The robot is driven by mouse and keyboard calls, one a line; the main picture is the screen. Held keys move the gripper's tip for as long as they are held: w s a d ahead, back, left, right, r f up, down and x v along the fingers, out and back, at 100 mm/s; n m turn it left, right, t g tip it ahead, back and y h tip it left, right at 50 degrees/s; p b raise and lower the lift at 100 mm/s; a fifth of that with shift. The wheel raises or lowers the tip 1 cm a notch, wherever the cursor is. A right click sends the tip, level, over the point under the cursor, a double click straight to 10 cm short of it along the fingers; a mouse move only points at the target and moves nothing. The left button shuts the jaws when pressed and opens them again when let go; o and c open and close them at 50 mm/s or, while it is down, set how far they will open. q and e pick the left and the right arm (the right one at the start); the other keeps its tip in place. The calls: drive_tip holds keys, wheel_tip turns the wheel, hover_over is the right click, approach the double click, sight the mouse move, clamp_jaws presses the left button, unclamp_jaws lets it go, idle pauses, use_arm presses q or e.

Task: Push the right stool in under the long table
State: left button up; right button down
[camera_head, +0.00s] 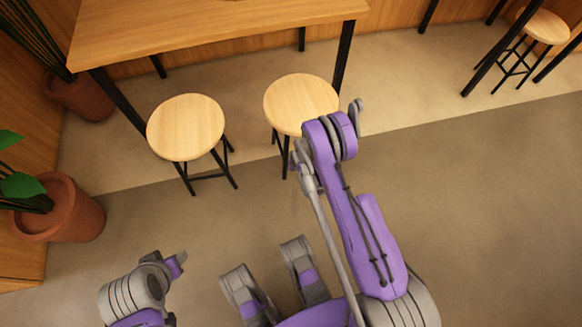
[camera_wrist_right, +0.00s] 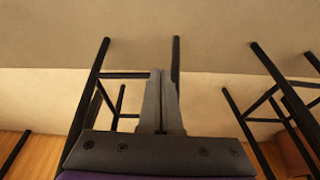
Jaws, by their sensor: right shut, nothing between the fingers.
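The long table (camera_head: 215,25) has a light wood top and black legs, at the upper left of the head view. The right stool (camera_head: 300,103) has a round wooden seat and black legs. It stands out from the table's front edge, near the right table leg. My right arm reaches over its right side and hides part of its legs. In the wrist view my right gripper (camera_wrist_right: 160,72) is shut and empty, in front of the right stool's black legs (camera_wrist_right: 90,95); contact cannot be told.
The left stool (camera_head: 186,127) stands beside the right one, also out from the table. Potted plants (camera_head: 75,213) stand at the left. Another stool (camera_head: 541,25) is far off at the upper right. Floor is clear in the right foreground.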

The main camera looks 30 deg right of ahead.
use_arm(q)
drive_tip(key=b+x, duration=0.1)
drive_tip(key=b, duration=0.1)
drive_tip(key=b+x, duration=0.1)
drive_tip(key=x, duration=0.1)
drive_tip(key=shift+s+f+b, duration=0.25)
drive_tip(key=shift+b, duration=0.1)
use_arm(e)
drive_tip(key=w+d+f, duration=0.2)
drive_tip(key=w+f, duration=0.4)
drive_tip(key=f, duration=0.3)
drive_tip(key=shift+w+f, duration=0.25)
drive_tip(key=shift+f, duration=0.15)
